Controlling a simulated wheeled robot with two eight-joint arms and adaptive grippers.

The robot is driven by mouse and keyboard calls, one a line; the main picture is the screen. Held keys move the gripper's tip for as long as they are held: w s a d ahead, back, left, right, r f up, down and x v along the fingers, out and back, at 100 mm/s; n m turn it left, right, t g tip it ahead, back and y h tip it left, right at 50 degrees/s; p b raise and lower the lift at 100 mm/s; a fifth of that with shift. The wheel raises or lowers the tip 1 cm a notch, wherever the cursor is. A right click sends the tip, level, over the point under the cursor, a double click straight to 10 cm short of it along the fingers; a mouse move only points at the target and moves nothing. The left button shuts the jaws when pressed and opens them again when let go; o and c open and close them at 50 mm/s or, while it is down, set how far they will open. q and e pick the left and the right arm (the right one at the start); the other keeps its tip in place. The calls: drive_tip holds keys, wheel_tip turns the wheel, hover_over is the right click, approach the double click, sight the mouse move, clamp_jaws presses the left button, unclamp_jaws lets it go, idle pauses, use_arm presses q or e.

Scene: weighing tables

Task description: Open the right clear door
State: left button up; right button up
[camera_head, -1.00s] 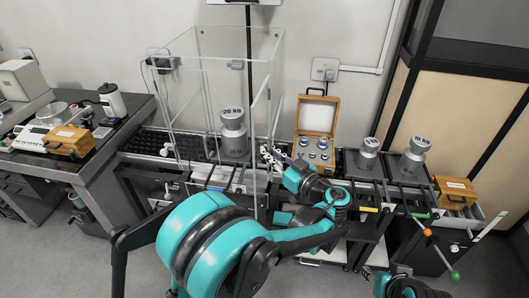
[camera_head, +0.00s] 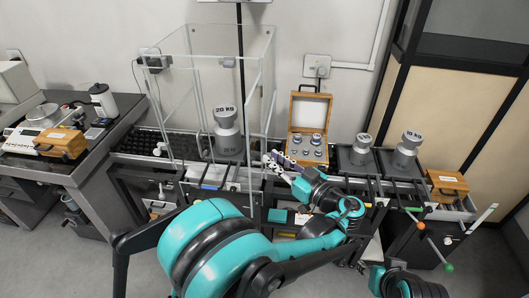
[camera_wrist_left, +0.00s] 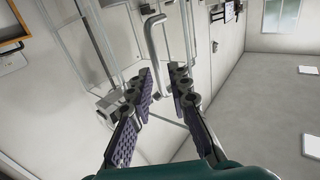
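The clear case (camera_head: 195,95) stands on the weighing table with a grey 20 kg weight (camera_head: 226,135) inside. The right clear door (camera_head: 262,95) forms its right side and appears shut. My left gripper (camera_head: 278,160) is just outside that side, low down near the front right. My right gripper is not clearly visible; only my right arm shows at the bottom right.
An open wooden box of small weights (camera_head: 307,125) stands right of the case, close to my left gripper. Two grey weights, one marked 10 kg (camera_head: 406,152), and a closed wooden box (camera_head: 447,186) are farther right. A side table (camera_head: 85,170) is on the left.

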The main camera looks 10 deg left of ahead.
use_arm(q)
drive_tip(key=v, duration=0.6)
drive_tip(key=shift+d, duration=0.15)
drive_tip(key=shift+s, duration=0.1)
drive_tip(key=s+a+f+m+g+h, duration=0.2)
drive_tip(key=a+m+h, duration=0.1)
drive_tip(key=a, duration=0.3)
drive_tip(key=s+a+f+m+g+h, duration=0.1)
drive_tip(key=s+a+f+m+h, duration=0.15)
drive_tip(key=a, duration=0.35)
drive_tip(key=s+f+m+h, duration=0.5)
drive_tip(key=s+h, duration=0.4)
drive_tip(key=s, duration=0.3)
drive_tip(key=shift+s+d+f+m, duration=0.15)
drive_tip(key=shift+s+f+m, duration=0.2)
drive_tip(key=shift+f, duration=0.2)
